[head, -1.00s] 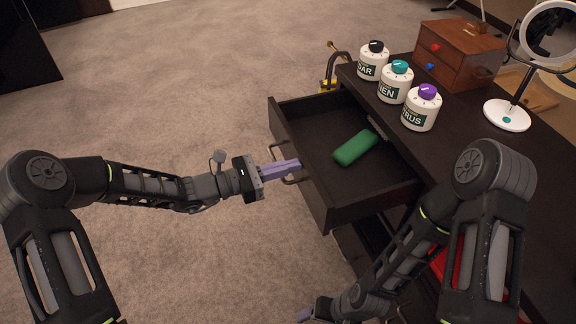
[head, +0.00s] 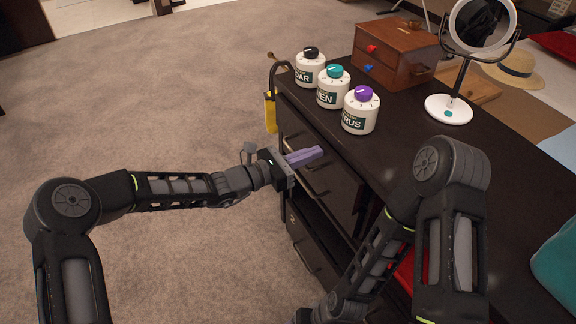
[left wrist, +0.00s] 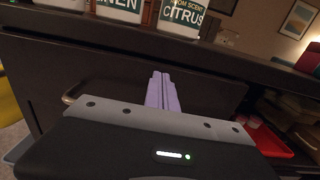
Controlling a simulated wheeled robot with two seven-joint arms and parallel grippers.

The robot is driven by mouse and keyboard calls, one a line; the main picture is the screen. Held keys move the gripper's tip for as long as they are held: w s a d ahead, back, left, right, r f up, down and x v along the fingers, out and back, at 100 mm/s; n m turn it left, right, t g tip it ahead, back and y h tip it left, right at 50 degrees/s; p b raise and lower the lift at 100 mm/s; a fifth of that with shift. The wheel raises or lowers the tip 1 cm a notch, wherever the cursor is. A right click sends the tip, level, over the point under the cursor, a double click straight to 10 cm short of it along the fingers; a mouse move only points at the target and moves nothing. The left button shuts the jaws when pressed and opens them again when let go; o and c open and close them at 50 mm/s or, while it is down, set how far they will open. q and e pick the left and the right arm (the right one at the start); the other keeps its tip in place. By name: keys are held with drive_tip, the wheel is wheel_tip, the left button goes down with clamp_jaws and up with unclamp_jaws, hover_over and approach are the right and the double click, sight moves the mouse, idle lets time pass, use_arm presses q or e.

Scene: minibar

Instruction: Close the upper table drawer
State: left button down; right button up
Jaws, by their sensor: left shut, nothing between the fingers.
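The upper table drawer (head: 338,188) shows its dark front flush or nearly flush with the dark table (head: 400,150); its inside is not visible. Its metal handle (head: 297,157) is partly behind my left gripper. My left gripper (head: 318,153) is shut and empty, its purple fingers lying against or very near the drawer front. In the left wrist view the fingers (left wrist: 163,82) point at the dark drawer front, with the handle (left wrist: 74,94) to their left. My right arm is at the lower right in the head view; its gripper is not visible.
Three scent jars (head: 361,110) stand near the table's left edge. A wooden box (head: 394,55) and a round mirror (head: 449,108) stand behind them. A yellow object (head: 270,112) hangs at the table's far end. Open carpet lies to the left.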

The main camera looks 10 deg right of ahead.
use_arm(q)
drive_tip(key=x, duration=0.2)
drive_tip(key=shift+w+d+r, duration=0.15)
drive_tip(key=shift+d, duration=0.2)
use_arm(e)
drive_tip(key=shift+a+f, duration=0.1)
drive_tip(key=shift+f, duration=0.25)
use_arm(q)
drive_tip(key=shift+r, duration=0.15)
use_arm(e)
drive_tip(key=shift+s, duration=0.1)
